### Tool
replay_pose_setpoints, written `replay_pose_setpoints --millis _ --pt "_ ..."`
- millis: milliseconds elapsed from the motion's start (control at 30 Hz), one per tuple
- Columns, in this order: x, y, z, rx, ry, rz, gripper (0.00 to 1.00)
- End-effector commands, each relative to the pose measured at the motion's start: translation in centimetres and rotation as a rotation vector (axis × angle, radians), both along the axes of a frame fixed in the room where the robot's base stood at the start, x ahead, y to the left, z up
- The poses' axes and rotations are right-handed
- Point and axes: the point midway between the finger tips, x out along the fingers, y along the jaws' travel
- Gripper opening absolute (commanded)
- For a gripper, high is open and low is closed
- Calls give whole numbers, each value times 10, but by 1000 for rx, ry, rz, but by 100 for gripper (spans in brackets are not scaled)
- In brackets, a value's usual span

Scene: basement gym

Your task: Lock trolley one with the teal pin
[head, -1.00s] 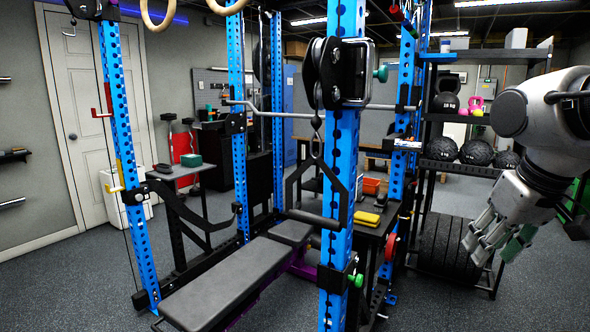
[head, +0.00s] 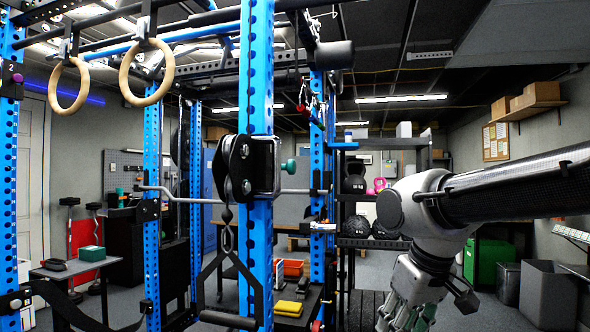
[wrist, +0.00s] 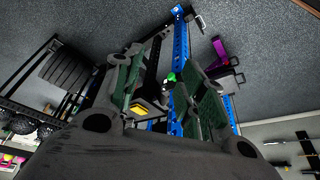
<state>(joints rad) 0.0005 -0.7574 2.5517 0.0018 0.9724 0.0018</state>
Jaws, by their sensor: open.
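A black and silver pulley trolley (head: 246,168) is around the front blue upright (head: 257,65) in the head view. No number is readable on it. A teal pin knob (head: 288,168) sticks out from its right side; whether the pin is seated in a hole cannot be told. A strap and a black handle (head: 230,320) hang below the trolley. My gripper (head: 403,318) is at the lower right, pointing down, apart from the trolley and lower than the knob. In the wrist view its fingers (wrist: 165,80) are spread and empty. The teal knob is not clear there.
Another black fitting marked 2 with a purple knob (head: 18,78) is on the far left upright. Wooden rings (head: 147,72) hang at upper left. A thin silver bar (head: 210,200) crosses behind the trolley. A shelf rack with kettlebells (head: 355,180) stands behind my arm.

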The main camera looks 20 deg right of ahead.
Motion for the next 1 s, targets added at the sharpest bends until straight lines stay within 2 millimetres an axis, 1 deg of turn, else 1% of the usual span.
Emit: replay_pose_setpoints --millis 467,500,567,600,667,700,733,800,867,900,967,1000 --pt "0 0 0 0 0 0 41" --pt "0 0 0 0 0 0 39" --pt "0 -1 0 1 0 -4 28" --pt "-1 -3 0 0 0 -15 21" --pt "-3 -10 -3 1 12 -48 10" --pt "-4 -17 -7 1 33 -84 2" --pt "-6 -24 -11 4 55 -118 0" --pt "-2 -44 -13 20 98 -221 0" --pt "9 -58 -11 92 119 -341 0" --pt "18 -64 -9 175 137 -441 0" --pt "37 -70 -3 347 158 -628 0" --pt "54 -73 4 490 171 -771 0"
